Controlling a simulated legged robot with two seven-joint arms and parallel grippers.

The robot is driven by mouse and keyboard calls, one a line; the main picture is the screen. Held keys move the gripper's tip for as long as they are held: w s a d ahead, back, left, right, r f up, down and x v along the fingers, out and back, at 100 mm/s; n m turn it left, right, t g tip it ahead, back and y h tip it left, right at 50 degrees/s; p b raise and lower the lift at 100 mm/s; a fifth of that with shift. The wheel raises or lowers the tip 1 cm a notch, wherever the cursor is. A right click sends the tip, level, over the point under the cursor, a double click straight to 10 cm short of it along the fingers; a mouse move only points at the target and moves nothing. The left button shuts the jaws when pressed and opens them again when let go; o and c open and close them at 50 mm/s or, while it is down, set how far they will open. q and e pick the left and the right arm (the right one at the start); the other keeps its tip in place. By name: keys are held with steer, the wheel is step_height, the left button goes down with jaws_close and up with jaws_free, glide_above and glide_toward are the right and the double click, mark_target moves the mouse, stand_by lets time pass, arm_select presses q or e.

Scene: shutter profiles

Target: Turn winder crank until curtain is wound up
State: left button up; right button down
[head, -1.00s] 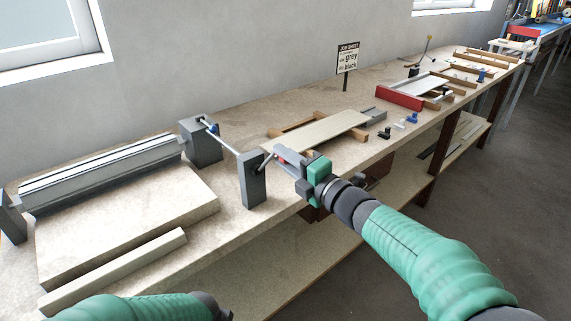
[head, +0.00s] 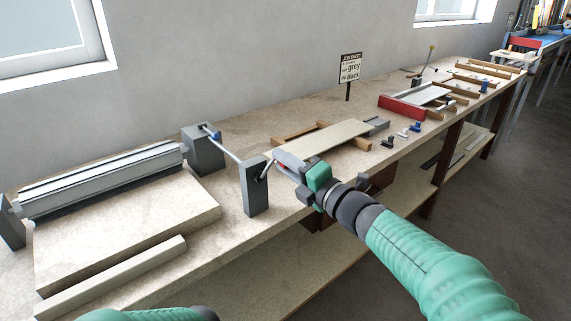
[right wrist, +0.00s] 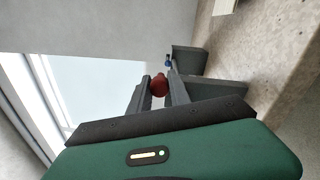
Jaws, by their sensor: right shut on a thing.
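The winder's long grey-white roller (head: 105,180) lies at the left of the bench, above a pale board. A thin metal shaft (head: 228,152) runs from a grey block (head: 203,150) to a grey post (head: 255,187). The crank arm (head: 265,171) stands at the post's right side. My right gripper (head: 283,165) is shut at the crank's end. In the right wrist view the red crank knob (right wrist: 159,86) sits between its two fingers. I cannot make out loose curtain cloth. Part of my left arm shows at the bottom left; its gripper is out of view.
A pale board (head: 320,142) lies on wooden strips behind my right gripper. A sign (head: 349,69) stands at the back. A red-edged frame (head: 402,107) and small black and blue parts lie further right. A lower shelf runs under the bench.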

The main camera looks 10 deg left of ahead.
steer(key=shift+s+a+r, duration=0.1)
steer(key=shift+r, duration=0.05)
steer(key=c, duration=1.5)
jaws_free()
steer(key=o, duration=0.3)
steer(key=shift+s, duration=0.1)
steer(key=shift+f, duration=0.2)
steer(key=v, duration=1.6)
steer(key=shift+d+p, duration=0.45)
steer(key=shift+s, duration=0.1)
